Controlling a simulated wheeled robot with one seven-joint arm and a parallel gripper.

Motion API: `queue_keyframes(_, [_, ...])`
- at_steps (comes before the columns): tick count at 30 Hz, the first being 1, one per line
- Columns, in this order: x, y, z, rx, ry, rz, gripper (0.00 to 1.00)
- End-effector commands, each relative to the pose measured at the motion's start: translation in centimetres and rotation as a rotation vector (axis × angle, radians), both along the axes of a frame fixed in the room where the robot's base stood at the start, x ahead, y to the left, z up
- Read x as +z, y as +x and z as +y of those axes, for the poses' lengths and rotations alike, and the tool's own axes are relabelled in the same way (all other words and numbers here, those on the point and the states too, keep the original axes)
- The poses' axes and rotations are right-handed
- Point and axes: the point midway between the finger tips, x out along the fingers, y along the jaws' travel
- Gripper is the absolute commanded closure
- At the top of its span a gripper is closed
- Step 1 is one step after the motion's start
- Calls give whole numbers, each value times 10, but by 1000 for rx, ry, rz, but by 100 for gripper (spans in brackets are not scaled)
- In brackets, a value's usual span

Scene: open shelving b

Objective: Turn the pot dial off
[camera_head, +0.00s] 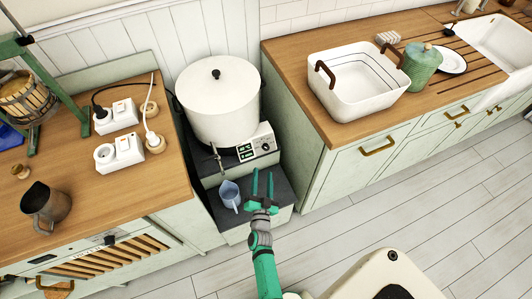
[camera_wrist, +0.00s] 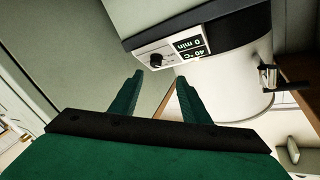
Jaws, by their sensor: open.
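The white lidded pot (camera_head: 217,112) stands on a dark step between two counters. At its base is a control panel (camera_head: 256,142) with a display and a dark dial (camera_head: 266,147). In the wrist view the dial (camera_wrist: 154,60) is a small round knob, next to a display (camera_wrist: 191,47) that appears upside down and reads 40 °C and 0 min. My gripper (camera_head: 262,177) is open and empty, in front of and below the panel. In the wrist view its green fingers (camera_wrist: 160,78) point toward the dial, apparently apart from it.
A blue jug (camera_head: 230,195) stands on the lower step, left of my gripper. The pot's tap (camera_head: 216,157) sticks out on its left front; it also shows in the wrist view (camera_wrist: 268,77). The right counter's cabinet (camera_head: 310,165) is close on the right. Open floor lies in front.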

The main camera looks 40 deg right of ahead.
Motion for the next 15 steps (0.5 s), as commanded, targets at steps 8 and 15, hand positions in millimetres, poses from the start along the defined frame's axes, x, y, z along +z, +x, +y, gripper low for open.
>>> queue_keyframes(8, [0, 12, -27, -34, 10, -11, 58])
queue_keyframes(15, [0, 44, -49, -28, 9, -11, 58])
